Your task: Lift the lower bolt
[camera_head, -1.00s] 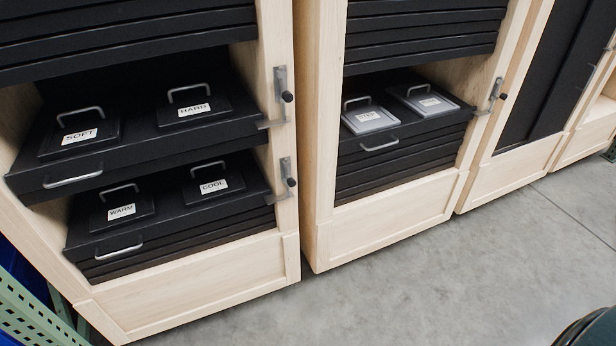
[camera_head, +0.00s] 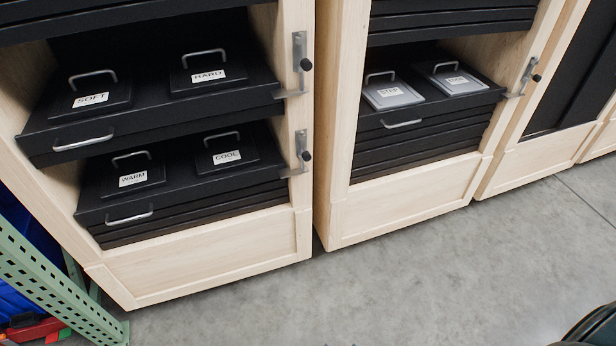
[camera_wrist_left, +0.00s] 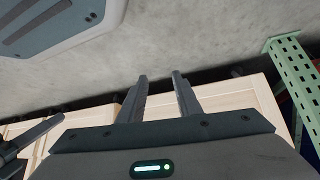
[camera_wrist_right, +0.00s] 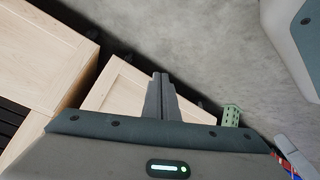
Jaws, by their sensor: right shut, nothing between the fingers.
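The lower bolt (camera_head: 304,152) is a grey metal latch with a black knob on the right post of the left cabinet, beside the lower tray marked WARM and COOL (camera_head: 130,212). A similar upper bolt (camera_head: 301,66) sits above it, beside the tray marked SOFT and HARD (camera_head: 82,142). Neither gripper shows in the head view. In the left wrist view my left gripper (camera_wrist_left: 160,78) has its fingers apart with nothing between them. In the right wrist view my right gripper (camera_wrist_right: 161,77) has its fingers together, holding nothing. Both are away from the bolts.
A second cabinet (camera_head: 400,199) stands to the right with trays and another bolt (camera_head: 526,77). A green perforated rack post (camera_head: 60,285) stands at the lower left, near blue and red items. The concrete floor (camera_head: 400,290) in front is clear.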

